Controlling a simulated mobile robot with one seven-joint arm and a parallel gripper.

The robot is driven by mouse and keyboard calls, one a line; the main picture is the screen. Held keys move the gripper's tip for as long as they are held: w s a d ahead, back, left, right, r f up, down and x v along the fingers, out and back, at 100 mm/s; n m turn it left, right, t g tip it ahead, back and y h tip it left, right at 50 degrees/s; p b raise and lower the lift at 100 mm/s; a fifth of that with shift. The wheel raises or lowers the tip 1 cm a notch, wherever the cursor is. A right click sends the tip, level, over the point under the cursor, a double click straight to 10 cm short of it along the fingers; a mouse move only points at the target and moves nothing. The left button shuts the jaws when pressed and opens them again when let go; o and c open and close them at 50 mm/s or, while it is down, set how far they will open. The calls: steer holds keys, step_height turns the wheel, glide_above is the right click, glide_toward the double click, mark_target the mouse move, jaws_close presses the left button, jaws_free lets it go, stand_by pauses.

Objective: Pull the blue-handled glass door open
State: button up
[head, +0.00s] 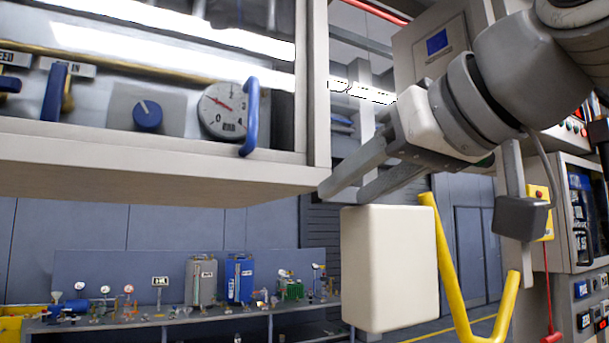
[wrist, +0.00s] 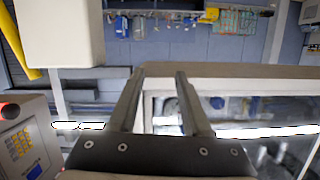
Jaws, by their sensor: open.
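The glass door (head: 150,75) belongs to a pale cabinet at the upper left of the head view and looks closed. Its blue handle (head: 250,115) is an upright bar near the door's right edge, in front of a round gauge. My gripper (head: 345,193) is open and empty, to the right of the handle and lower, clear of it. Its fingertips show close to the cabinet's lower right corner; I cannot tell whether they touch it. In the wrist view the open fingers (wrist: 161,75) reach over the cabinet edge (wrist: 240,71). I cannot make out the handle there for sure.
A cream box (head: 390,268) and a yellow bent bar (head: 452,270) stand below my gripper. A control panel (head: 578,210) is at the right. A workbench (head: 170,322) with tanks and gauges is at the back. The space below the cabinet looks clear.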

mark_target(256, 100)
steer(key=s+a+r+n+t+y, duration=0.1)
steer(key=s+r+n+y, duration=0.3)
steer(key=r, duration=0.9)
steer(key=shift+m, duration=0.6)
steer(key=p+x, duration=0.1)
steer(key=x, duration=0.4)
steer(key=p+x, duration=0.1)
steer(key=x, duration=1)
steer(key=shift+a+p, duration=0.4)
steer(key=shift+a, duration=0.15)
jaws_close()
